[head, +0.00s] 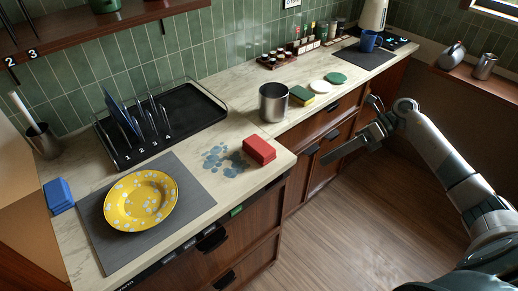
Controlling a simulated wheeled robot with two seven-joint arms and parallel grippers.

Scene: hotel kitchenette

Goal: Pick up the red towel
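The red towel (259,150) looks like a small folded block. It lies on the pale counter near its front corner, beside a blue-grey wet-looking stain (222,160). My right gripper (347,130) hangs over the floor in front of the wooden cabinets, to the right of the red towel and apart from it. Its fingers look spread, with nothing between them. My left gripper is not in view.
A yellow dotted plate (141,201) lies on a grey mat (196,190). A blue folded towel (58,195) is at the left. A black dish rack (196,112) and a metal pot (273,103) stand behind the red towel.

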